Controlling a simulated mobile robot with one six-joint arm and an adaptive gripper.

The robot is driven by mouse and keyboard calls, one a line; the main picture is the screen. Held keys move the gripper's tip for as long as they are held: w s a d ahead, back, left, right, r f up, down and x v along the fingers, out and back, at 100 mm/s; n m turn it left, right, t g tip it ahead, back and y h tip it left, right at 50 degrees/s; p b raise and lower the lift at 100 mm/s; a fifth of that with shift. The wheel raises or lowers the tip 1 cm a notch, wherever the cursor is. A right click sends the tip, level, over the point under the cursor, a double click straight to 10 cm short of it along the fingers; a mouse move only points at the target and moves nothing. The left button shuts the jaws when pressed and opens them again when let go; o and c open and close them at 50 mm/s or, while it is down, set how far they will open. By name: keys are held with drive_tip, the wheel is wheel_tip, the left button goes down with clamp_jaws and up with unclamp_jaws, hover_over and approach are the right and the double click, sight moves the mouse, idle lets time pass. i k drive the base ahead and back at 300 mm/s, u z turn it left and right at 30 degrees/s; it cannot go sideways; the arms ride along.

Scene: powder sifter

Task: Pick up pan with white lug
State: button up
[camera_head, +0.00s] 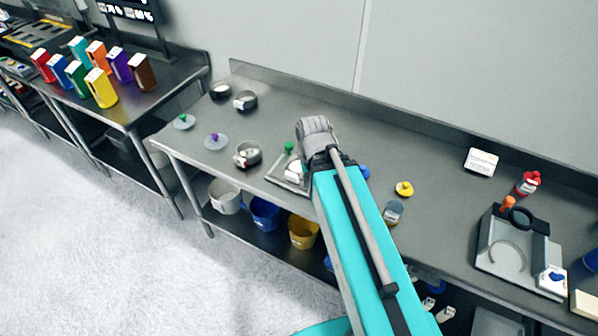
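Three small round metal pans stand on the left part of the steel table. The nearest pan (248,154) has small pale and reddish marks on its near side. A second pan (245,101) and a third pan (220,90) stand behind it near the left back. The lug colours are too small to tell for sure, so I cannot say which pan has the white lug. My teal arm reaches in from the bottom, ending in a grey joint to the right of the pans. My gripper's fingers do not show. No pan is visibly held.
Grey lids with a green knob (184,121) and a purple knob (216,141) lie near the pans. A tray (285,182) is partly hidden beside my arm. Buckets stand on the shelf below. The wall rises behind the table (420,160).

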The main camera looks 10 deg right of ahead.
sight(294, 168)
drive_tip(key=z, duration=0.6)
drive_tip(key=k, duration=1.25)
drive_tip(key=u, duration=0.5)
drive_tip(key=i, duration=1)
drive_tip(key=z, duration=0.05)
